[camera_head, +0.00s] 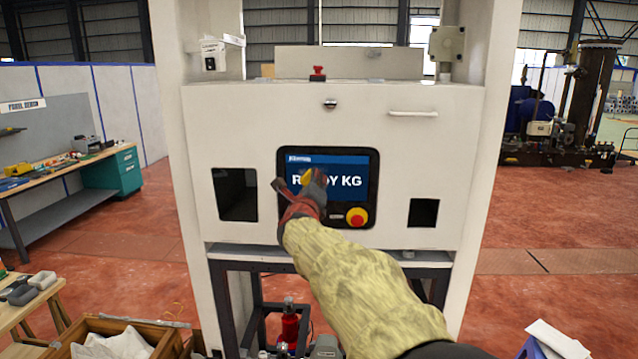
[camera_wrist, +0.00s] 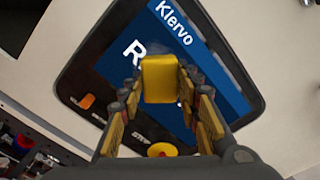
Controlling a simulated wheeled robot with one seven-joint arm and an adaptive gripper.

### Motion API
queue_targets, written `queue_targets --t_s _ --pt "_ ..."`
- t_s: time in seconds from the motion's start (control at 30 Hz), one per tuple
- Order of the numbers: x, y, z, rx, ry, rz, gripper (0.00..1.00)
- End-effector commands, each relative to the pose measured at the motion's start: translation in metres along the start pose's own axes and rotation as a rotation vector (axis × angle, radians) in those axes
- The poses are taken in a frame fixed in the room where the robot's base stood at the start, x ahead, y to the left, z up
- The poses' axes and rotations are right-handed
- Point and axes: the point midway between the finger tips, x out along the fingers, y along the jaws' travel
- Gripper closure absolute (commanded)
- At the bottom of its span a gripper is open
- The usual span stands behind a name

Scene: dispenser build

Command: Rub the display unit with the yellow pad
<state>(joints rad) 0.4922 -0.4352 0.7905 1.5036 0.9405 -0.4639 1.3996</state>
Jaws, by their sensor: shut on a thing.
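The display unit (camera_head: 356,163) is a black-framed panel with a blue screen, set in the middle of the cream machine front. Its screen also fills much of the wrist view (camera_wrist: 213,62). My gripper (camera_head: 306,182) is in front of the left part of the screen. It is shut on the yellow pad (camera_wrist: 160,78), which sits between the fingertips. The pad also shows as a small yellow patch in the head view (camera_head: 309,175). The pad overlaps the screen in both views; I cannot tell whether it touches the glass. My gripper and arm hide the unit's lower left part.
A red-and-yellow stop button (camera_head: 357,217) is at the unit's lower right. Dark openings (camera_head: 235,194) and (camera_head: 423,212) flank the unit. A handle (camera_head: 413,113) sticks out at upper right. A workbench (camera_head: 75,190) stands left, and wooden crates (camera_head: 130,330) lie at lower left.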

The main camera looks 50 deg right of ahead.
Motion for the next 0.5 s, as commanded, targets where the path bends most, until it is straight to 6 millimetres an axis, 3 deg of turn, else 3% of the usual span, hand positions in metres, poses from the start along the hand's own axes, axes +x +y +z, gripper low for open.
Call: queue_targets --t_s 0.5 --pt "0.002 0.02 0.024 0.001 -0.001 0.001 0.87"
